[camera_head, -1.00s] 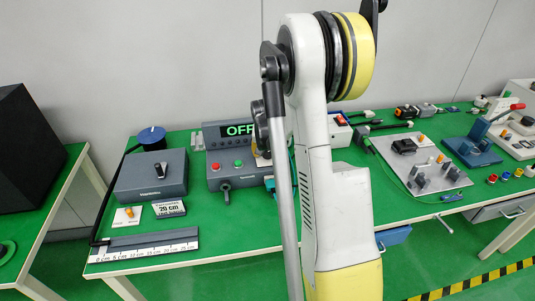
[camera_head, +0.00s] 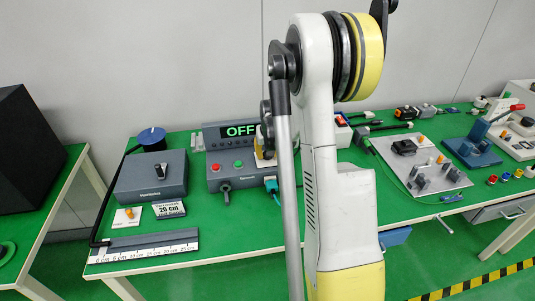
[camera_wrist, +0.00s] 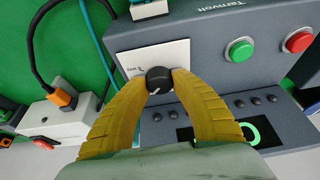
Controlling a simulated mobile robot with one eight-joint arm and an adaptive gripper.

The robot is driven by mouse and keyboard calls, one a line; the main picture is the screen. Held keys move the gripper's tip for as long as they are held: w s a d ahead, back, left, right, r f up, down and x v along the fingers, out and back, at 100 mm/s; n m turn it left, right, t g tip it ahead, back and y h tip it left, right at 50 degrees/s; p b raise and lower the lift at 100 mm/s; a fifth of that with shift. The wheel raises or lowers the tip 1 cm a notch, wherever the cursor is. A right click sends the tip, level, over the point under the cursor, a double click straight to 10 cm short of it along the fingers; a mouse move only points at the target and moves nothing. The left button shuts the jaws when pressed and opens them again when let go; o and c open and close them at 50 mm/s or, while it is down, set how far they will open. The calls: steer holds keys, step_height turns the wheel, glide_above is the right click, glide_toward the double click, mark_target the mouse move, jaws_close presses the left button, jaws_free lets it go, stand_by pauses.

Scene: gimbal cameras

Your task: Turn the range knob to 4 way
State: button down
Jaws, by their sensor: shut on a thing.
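The range knob (camera_wrist: 158,80) is a round black knob with a pale pointer mark, on a white plate (camera_wrist: 172,58) of the grey control box (camera_wrist: 218,22). In the wrist view my gripper (camera_wrist: 159,72) has its curved yellow fingers on both sides of the knob, shut on it. The pointer slants toward the lower left of the picture. The plate's lettering is too small and partly hidden, so I cannot read the settings. In the head view the box (camera_head: 228,182) stands on the green table, and my arm hides the knob.
A display (camera_head: 238,131) behind the box reads OFF. Green (camera_wrist: 240,50) and red (camera_wrist: 299,40) buttons sit close to the knob. A grey box with a switch (camera_head: 152,178) stands left.

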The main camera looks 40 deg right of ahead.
steer(key=n, duration=0.2)
steer(key=n+y, duration=0.1)
steer(key=n, duration=0.1)
steer(key=shift+n+t+y, duration=0.3)
steer(key=n+y, duration=0.1)
steer(key=n, duration=0.3)
steer(key=shift+y, duration=0.4)
steer(key=shift+n, duration=0.3)
steer(key=c, duration=1)
jaws_free()
steer(key=shift+c, duration=0.2)
steer(key=v, duration=1.2)
steer(key=shift+w, duration=0.15)
